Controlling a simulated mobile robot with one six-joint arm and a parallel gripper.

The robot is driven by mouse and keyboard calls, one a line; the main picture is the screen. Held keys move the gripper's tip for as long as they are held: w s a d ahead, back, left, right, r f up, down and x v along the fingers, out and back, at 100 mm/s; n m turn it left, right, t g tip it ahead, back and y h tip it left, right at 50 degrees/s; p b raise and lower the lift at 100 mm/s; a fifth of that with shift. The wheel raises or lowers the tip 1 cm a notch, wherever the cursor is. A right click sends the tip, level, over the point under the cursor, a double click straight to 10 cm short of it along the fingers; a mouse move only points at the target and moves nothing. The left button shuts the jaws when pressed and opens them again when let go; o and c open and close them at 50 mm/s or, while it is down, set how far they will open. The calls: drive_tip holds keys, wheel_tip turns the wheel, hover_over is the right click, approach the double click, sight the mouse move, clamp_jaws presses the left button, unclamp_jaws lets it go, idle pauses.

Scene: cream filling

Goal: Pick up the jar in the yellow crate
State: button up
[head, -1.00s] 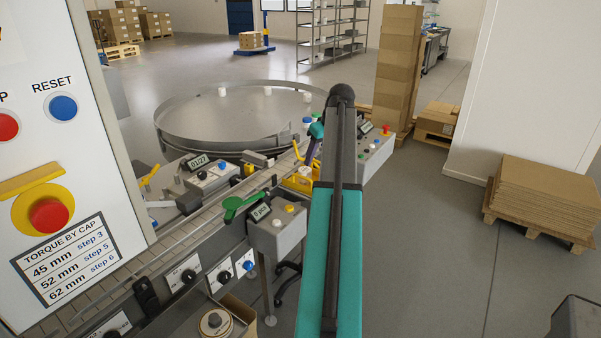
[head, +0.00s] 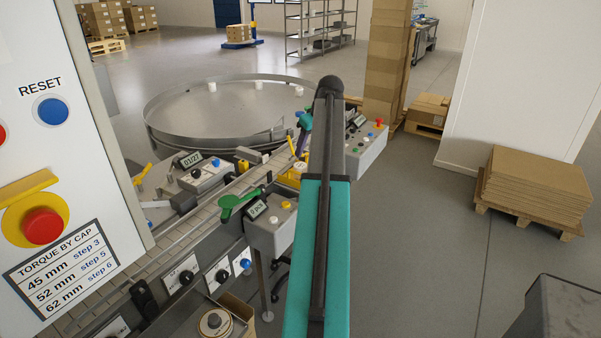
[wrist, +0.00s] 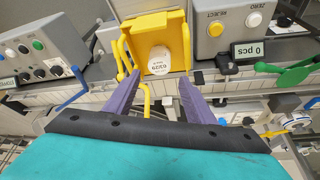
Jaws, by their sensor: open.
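The yellow crate (wrist: 150,24) is at the top middle of the wrist view, and a jar (wrist: 159,60) with a white, printed lid stands at its near side. In the head view the yellow crate (head: 289,181) shows only in part beside my arm. My gripper (wrist: 160,75) has two purple fingers, spread open with nothing between them. The fingertips point toward the jar, one on each side of its near edge in the picture; they do not appear to touch it. The jar's body is mostly hidden under its lid. In the head view my arm hides most of the gripper.
Yellow bent rods (wrist: 122,55) rise close by the left finger. A round metal table (head: 215,112) lies beyond the conveyor (head: 180,235).

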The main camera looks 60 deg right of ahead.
sight(301, 166)
drive_tip(key=shift+p+x, duration=0.65)
drive_tip(key=shift+x, duration=2.9)
drive_tip(key=shift+f, duration=0.1)
drive_tip(key=shift+p+x, duration=1.1)
drive_tip(key=shift+x, duration=1.35)
drive_tip(key=shift+d, duration=0.1)
drive_tip(key=c, duration=0.9)
